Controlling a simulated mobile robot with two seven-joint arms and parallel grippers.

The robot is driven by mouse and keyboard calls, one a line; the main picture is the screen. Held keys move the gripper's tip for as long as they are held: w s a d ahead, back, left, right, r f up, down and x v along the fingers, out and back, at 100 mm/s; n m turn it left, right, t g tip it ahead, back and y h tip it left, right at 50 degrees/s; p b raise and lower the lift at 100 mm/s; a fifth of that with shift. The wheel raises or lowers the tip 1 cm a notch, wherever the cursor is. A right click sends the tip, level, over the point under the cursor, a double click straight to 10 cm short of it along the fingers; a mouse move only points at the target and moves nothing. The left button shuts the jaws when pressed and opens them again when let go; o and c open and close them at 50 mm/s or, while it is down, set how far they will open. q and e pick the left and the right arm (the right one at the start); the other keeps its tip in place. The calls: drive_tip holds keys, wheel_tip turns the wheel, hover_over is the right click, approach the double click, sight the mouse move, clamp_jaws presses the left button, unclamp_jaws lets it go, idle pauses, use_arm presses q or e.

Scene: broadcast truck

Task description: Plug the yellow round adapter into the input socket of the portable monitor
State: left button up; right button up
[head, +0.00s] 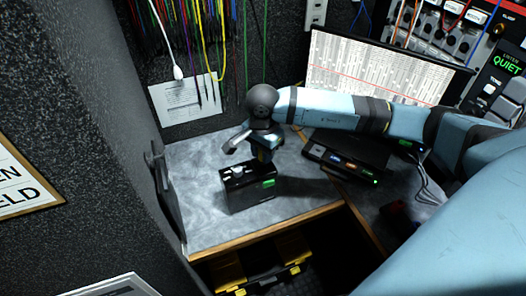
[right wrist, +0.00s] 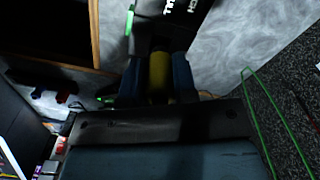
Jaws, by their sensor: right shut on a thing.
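My right gripper (head: 262,158) is over the back edge of a black box (head: 248,188) with a green label and a light knob on top. This box seems to be the portable monitor, though no screen shows. In the right wrist view the gripper (right wrist: 158,80) is shut on the yellow round adapter (right wrist: 160,72), which stands between the two dark blue fingers. The adapter's far end is close to the dark face of the box (right wrist: 172,8), which bears white lettering. I cannot tell whether they touch. The input socket is hidden. My left gripper is out of view.
The grey desk (head: 210,220) is clear around the box. A black device (head: 340,162) with lit buttons lies right of it, under my right arm. A screen (head: 375,70) stands behind. Coloured cables hang at the back wall. A yellow-black case (head: 265,275) is below.

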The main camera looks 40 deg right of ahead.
idle(0.3)
idle(0.4)
drive_tip(key=shift+b, duration=0.45)
drive_tip(key=shift+f, duration=0.2)
idle(0.3)
drive_tip(key=shift+f+b, duration=0.15)
drive_tip(key=shift+b, duration=0.15)
drive_tip(key=shift+f, duration=0.2)
drive_tip(key=shift+f+b, duration=0.85)
drive_tip(key=shift+b, duration=0.05)
drive_tip(key=o, duration=1)
